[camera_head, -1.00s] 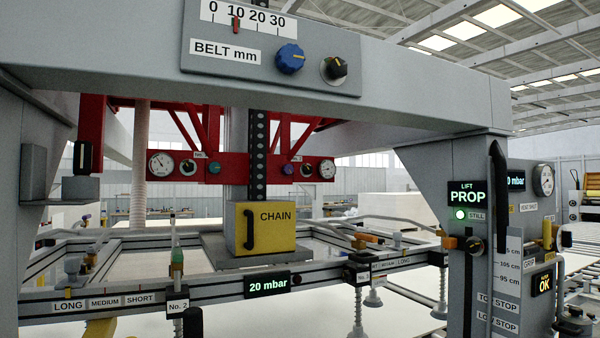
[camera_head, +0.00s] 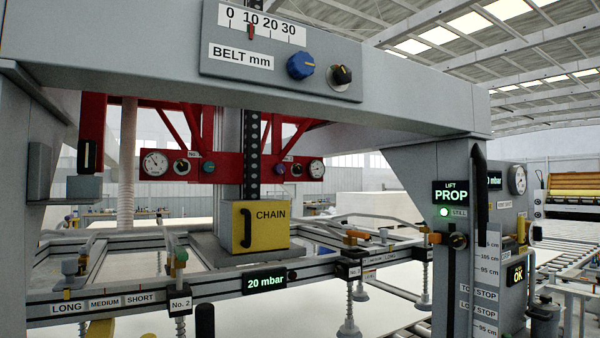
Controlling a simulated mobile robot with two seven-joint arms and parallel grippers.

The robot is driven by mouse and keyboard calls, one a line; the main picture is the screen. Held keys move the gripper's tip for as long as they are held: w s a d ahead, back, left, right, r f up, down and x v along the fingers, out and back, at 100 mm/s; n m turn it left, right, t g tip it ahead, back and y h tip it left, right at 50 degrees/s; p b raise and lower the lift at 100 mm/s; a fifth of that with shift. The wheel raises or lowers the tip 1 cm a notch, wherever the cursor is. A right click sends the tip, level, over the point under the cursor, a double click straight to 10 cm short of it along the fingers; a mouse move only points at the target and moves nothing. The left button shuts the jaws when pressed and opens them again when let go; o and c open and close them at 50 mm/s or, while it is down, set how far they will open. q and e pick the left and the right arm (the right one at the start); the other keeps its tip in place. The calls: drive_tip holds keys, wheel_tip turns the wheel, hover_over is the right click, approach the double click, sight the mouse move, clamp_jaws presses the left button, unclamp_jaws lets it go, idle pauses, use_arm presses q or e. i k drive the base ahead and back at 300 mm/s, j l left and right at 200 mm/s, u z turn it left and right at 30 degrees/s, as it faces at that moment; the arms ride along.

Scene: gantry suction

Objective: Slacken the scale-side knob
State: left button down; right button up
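A grey panel (camera_head: 215,70) on the front beam carries a white scale (camera_head: 262,26) marked 0 to 30, with a red pointer near 10, and a "BELT mm" label. A blue knob (camera_head: 300,66) sits on this panel just below and right of the scale. A black knob (camera_head: 342,75) on a pale round base sits further right, near the panel's right edge. Of the two, the blue knob is closer to the scale. Neither gripper shows in the view, and nothing touches either knob.
Below the beam hang a red frame (camera_head: 230,165) with gauges and a yellow "CHAIN" box (camera_head: 261,225).

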sight(298, 169)
drive_tip(key=i+l, duration=0.25)
drive_tip(key=l, duration=0.2)
drive_tip(key=i+l, duration=0.3)
drive_tip(key=l, duration=0.2)
drive_tip(key=i+l, duration=0.25)
drive_tip(key=l, duration=0.2)
drive_tip(key=i+l, duration=0.3)
drive_tip(key=l, duration=0.2)
drive_tip(key=z, duration=0.05)
